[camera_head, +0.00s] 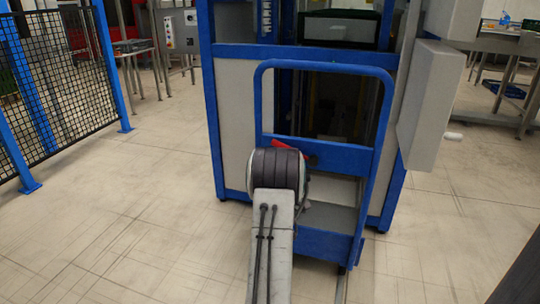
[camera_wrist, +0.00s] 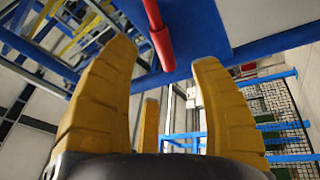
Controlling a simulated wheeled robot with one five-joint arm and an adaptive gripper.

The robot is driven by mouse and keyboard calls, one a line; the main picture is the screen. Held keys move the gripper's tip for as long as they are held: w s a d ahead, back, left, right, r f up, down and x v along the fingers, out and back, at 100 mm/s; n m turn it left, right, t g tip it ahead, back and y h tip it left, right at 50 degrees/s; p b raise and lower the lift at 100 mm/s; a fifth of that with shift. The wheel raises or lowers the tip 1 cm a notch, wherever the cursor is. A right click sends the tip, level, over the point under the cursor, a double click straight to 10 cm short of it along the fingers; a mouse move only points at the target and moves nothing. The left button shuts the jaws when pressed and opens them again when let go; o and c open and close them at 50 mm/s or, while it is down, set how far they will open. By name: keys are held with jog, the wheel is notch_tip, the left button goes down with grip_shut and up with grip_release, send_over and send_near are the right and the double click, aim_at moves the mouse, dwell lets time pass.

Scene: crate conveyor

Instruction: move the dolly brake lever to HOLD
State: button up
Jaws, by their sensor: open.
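The brake lever (camera_head: 287,146) is red and shows on the blue dolly (camera_head: 336,156), just above my dark arm joint in the head view; part of it is hidden. In the wrist view the red lever (camera_wrist: 158,34) comes down from the top edge in front of a blue panel. My gripper (camera_wrist: 164,62) has yellow fingers, spread open and empty. The lever's lower end lies between the fingertips in the picture; I see no contact. The head view hides my gripper behind my arm. I cannot read any HOLD mark.
A blue-framed machine (camera_head: 225,115) stands right behind the dolly, with a grey box (camera_head: 432,105) at its right. A black mesh fence (camera_head: 62,75) with blue posts stands at the left.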

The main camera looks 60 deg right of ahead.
jog(key=b+x, duration=0.1)
jog(key=x, duration=0.5)
jog(key=shift+d, duration=0.4)
jog(key=shift+w+r, duration=0.15)
grip_shut()
dwell(0.5)
